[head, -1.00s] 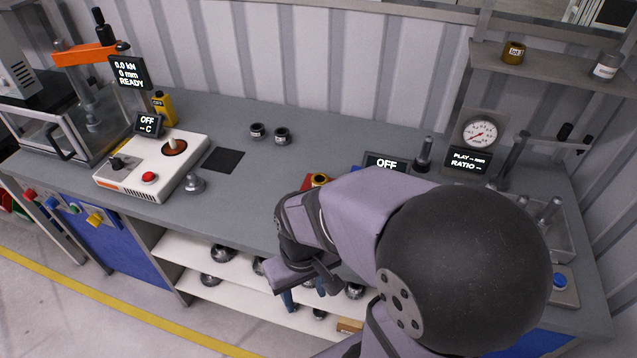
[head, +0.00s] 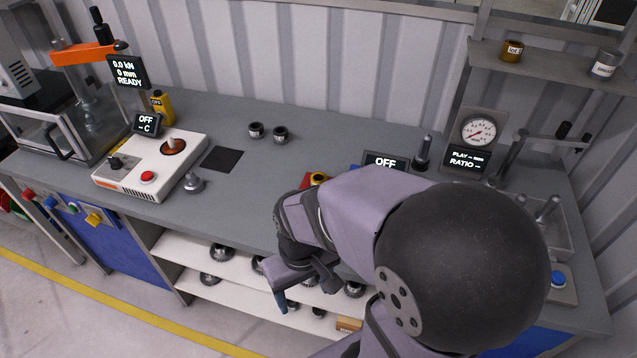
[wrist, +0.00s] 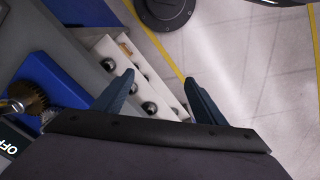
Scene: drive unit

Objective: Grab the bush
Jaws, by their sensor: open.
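Two small dark ring-shaped parts that look like bushes stand close together on the grey bench, toward the back: the left one (head: 256,130) and the right one (head: 280,135). They are upright and apart from my gripper. My gripper (wrist: 162,88) is open, with its two blue fingers spread and nothing between them. In the head view my gripper (head: 281,301) hangs at the front of the bench, before the lower shelves, and my arm hides part of it. Neither bush can be made out in the wrist view.
White shelves (head: 196,290) under the bench hold several round metal parts. A white heater box (head: 150,180) and a dark square pad (head: 222,160) are at left. A red part (head: 314,182) sits beside my arm. A brown toothed wheel (wrist: 27,97) lies over a blue block (wrist: 55,85).

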